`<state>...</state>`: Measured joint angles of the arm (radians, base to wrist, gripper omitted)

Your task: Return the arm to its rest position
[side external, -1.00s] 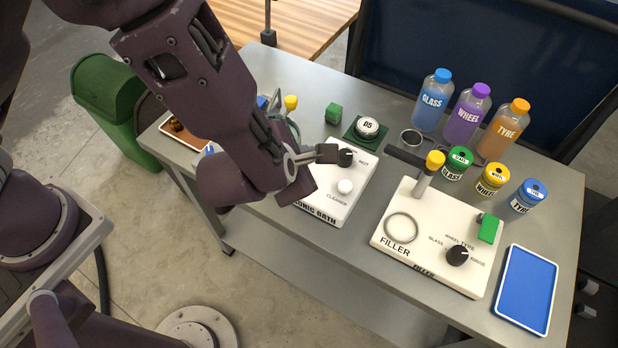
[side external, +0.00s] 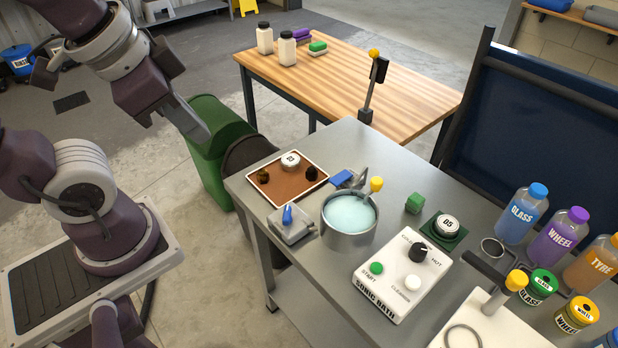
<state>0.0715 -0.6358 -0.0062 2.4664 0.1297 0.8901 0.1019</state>
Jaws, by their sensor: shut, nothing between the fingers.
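My gripper (side external: 192,124) is at the upper left in the side external view, off the grey bench (side external: 262,196). It hangs at the end of my raised, folded purple arm. Its grey fingers are shut together, point down to the right and hold nothing. In the picture they overlap the front of the green bin (side external: 222,140); I cannot tell the distance between them. No marker of a rest position shows.
On the bench are a brown tray (side external: 312,186), a liquid-filled pot (side external: 349,236), a sonic bath panel (side external: 398,301) and several bottles, including a glass bottle (side external: 520,218). A wooden table (side external: 390,85) stands behind. Open floor (side external: 160,205) lies between my base and the bench.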

